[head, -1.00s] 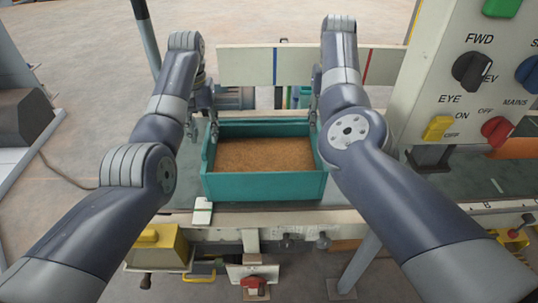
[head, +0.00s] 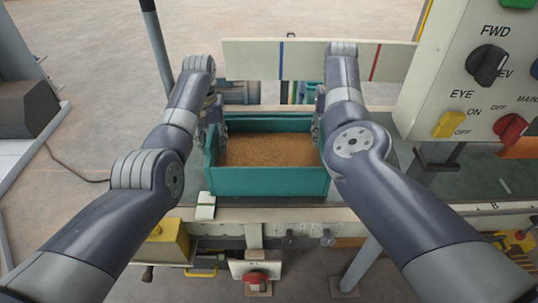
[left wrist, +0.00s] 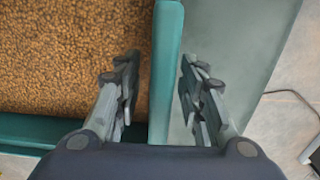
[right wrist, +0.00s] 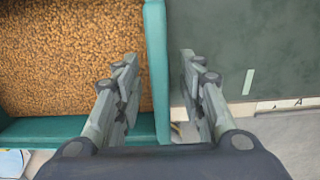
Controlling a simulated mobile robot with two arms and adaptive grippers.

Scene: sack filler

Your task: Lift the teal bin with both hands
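The teal bin (head: 268,182) stands level on the bench, with brown grain (head: 268,150) inside. My left gripper (head: 217,128) is at its left wall. In the left wrist view its open fingers (left wrist: 160,62) straddle the teal wall, one over the grain and one outside, with gaps on both sides. My right gripper (head: 318,128) is at the right wall. In the right wrist view its open fingers (right wrist: 159,60) straddle that wall the same way, apart from it. The fingertips are partly hidden by my arms in the head view.
A pale rail (head: 255,60) with blue and red marks runs behind the bin. A control panel (head: 470,80) with knobs stands at the right. A small white block (head: 206,207) lies by the bin's front left corner.

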